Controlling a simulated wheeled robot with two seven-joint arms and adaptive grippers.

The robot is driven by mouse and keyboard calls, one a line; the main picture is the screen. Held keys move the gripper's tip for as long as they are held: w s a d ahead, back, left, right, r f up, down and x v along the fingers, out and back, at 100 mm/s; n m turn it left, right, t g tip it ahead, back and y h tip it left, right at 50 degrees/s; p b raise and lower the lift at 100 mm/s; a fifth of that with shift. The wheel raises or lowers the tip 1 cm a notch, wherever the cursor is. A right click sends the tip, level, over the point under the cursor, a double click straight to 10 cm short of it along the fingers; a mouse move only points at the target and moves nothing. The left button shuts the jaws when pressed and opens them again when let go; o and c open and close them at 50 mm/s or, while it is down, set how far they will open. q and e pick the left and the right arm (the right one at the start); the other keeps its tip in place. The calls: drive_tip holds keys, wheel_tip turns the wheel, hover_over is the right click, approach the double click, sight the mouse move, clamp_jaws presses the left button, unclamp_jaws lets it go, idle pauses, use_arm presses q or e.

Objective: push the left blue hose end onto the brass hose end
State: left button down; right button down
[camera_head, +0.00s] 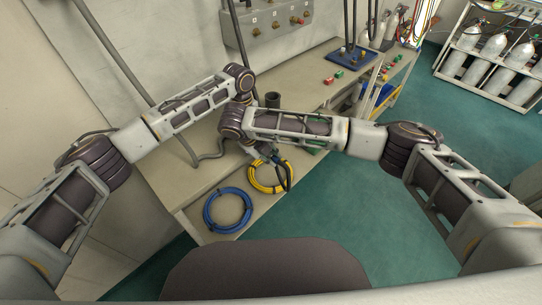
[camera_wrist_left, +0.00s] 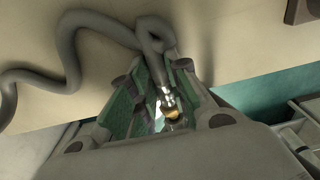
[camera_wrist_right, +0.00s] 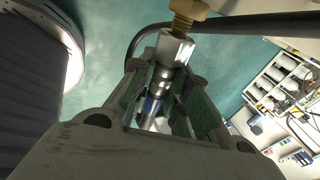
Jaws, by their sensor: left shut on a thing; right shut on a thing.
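My right gripper (camera_head: 268,156) is small in the head view, beside the yellow coil. In the right wrist view it is shut on a silver fitting with a blue band (camera_wrist_right: 153,104), which looks like the left blue hose end. A brass threaded piece (camera_wrist_right: 187,14) sits at that fitting's far end; I cannot tell whether it is part of it or only meets it. In the left wrist view my left gripper (camera_wrist_left: 163,88) is shut on a silver and brass fitting (camera_wrist_left: 172,112), seemingly the brass hose end, by a grey hose (camera_wrist_left: 70,45). The left fingers are hidden in the head view.
A blue hose coil (camera_head: 207,211) and a yellow hose coil (camera_head: 255,182) lie on the near bench end. The grey bench (camera_head: 300,90) runs to the back, with a panel (camera_head: 270,28) on the wall above. A dark hose (camera_wrist_right: 240,25) crosses behind the right gripper. Gas cylinders stand far right.

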drive_tip(key=shift+w+a, duration=0.4)
drive_tip(key=shift+w, duration=0.05)
idle(1.0)
drive_tip(key=c, duration=1.3)
unclamp_jaws()
drive_tip(key=shift+r, duration=0.1)
drive_tip(key=v, duration=0.7)
drive_tip(key=shift+o, duration=0.5)
drive_tip(key=shift+s+a+r, duration=0.1)
drive_tip(key=shift+a, duration=0.05)
